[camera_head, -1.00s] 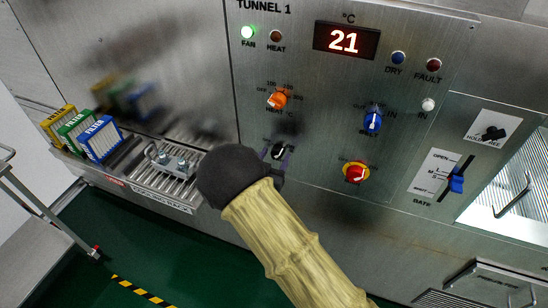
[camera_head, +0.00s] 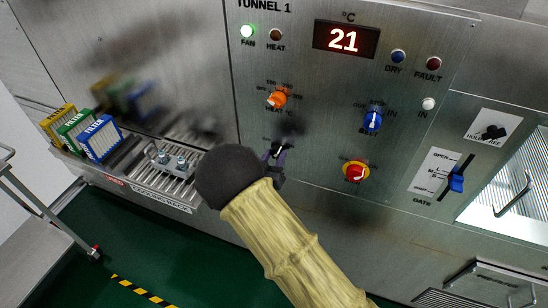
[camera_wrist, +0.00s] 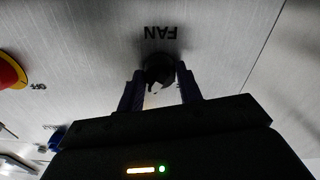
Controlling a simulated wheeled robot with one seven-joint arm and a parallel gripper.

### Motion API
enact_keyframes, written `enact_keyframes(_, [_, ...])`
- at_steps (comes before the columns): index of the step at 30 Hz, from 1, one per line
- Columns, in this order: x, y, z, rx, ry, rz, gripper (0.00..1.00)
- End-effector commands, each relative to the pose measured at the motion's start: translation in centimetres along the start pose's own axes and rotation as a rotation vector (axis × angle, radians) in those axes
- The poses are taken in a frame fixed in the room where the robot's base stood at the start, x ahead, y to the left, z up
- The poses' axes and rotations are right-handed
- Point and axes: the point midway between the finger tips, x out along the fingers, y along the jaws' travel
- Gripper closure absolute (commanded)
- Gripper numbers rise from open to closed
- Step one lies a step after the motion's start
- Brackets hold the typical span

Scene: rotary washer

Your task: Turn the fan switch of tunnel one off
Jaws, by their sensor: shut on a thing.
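The fan switch is a small black knob with a white mark. In the head view the fan switch (camera_head: 276,147) sits low on the tunnel 1 panel, partly hidden by my gripper (camera_head: 277,155). In the wrist view the fan switch (camera_wrist: 158,67) is just below the upside-down FAN label. My gripper (camera_wrist: 160,90) has one dark finger on each side of the knob and is shut on it. The knob's exact angle is hard to read.
The orange heat knob (camera_head: 277,98) is above the switch. The blue knob (camera_head: 373,121) and the red knob on yellow (camera_head: 355,171) are to the right. A metal rack (camera_head: 168,176) and filter boxes (camera_head: 100,138) are at the left.

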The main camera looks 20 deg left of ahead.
Motion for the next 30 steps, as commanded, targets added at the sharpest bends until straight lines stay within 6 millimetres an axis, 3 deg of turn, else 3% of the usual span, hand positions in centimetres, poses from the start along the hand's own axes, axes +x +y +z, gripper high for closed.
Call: enact_keyframes(30, [-0.08, -0.1, -0.16, -0.953, 0.002, -0.003, 0.88])
